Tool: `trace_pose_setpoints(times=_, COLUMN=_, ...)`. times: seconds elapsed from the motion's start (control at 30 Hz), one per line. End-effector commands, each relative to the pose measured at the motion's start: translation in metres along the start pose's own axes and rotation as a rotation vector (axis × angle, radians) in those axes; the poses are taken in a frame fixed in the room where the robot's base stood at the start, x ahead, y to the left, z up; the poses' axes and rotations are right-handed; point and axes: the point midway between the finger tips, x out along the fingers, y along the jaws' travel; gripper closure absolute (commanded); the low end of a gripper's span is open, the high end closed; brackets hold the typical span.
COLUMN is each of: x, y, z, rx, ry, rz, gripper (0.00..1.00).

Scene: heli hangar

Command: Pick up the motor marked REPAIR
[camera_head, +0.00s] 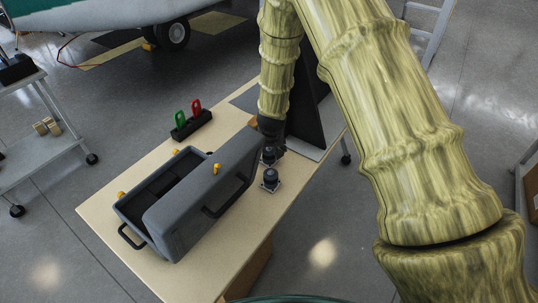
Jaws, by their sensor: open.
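Two small dark motors on light square bases are on the table at the right of the grey case. The nearer motor (270,178) is in full view. The farther motor (268,157) is partly hidden by my gripper and the case edge. No REPAIR marking is legible on either one. My gripper (274,146) points down, open, right at the farther motor. I cannot tell whether its fingers are around the motor or just above it.
The grey case (205,195) with black handles and yellow latches fills the table's (118,205) middle. Behind it is a black holder (190,126) with green and red tags. A dark upright panel (305,118) stands behind my gripper. A cart (40,150) is at left.

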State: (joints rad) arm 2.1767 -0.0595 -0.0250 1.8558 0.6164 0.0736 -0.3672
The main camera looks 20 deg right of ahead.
Motion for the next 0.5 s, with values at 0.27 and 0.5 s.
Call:
trace_pose_setpoints(times=0.27, x=0.0104, y=-0.0001, z=0.0003, rx=-0.001, ry=0.0, rz=0.0, gripper=0.3)
trace_pose_setpoints(times=0.5, x=0.0103, y=-0.0001, z=0.0003, rx=-0.001, ry=0.0, rz=0.0, gripper=0.42)
